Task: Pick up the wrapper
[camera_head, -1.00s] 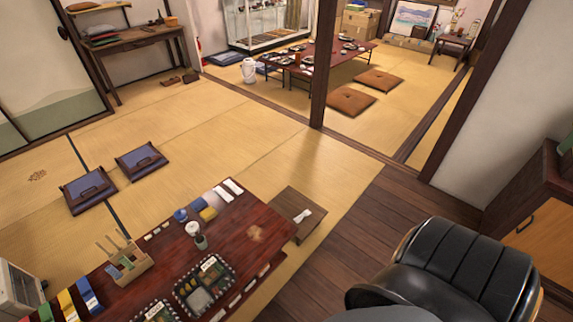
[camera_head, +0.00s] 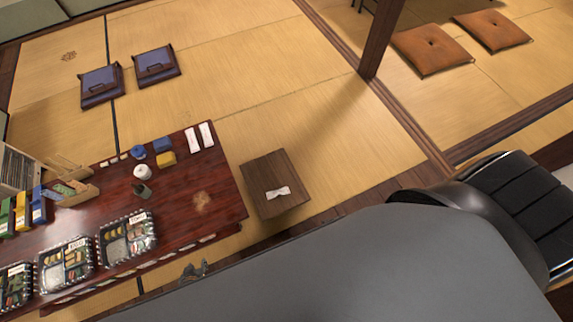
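A small white wrapper (camera_head: 277,192), pinched in the middle like a bow, lies on a low brown wooden stand (camera_head: 262,167) just right of the dark red table. My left gripper (camera_head: 196,269) shows small and dark at the lower edge of the table, below and left of the wrapper and well apart from it. Its fingers are too small to tell whether they are open or shut. It does not touch the wrapper. My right gripper is not in view.
The red table (camera_head: 185,207) holds lunch boxes (camera_head: 128,236), a white pot (camera_head: 144,171), white packets (camera_head: 200,136) and a wooden holder (camera_head: 80,193). A black padded seat (camera_head: 520,190) stands at right. Tatami beyond the stand is clear. My grey body hides the lower middle.

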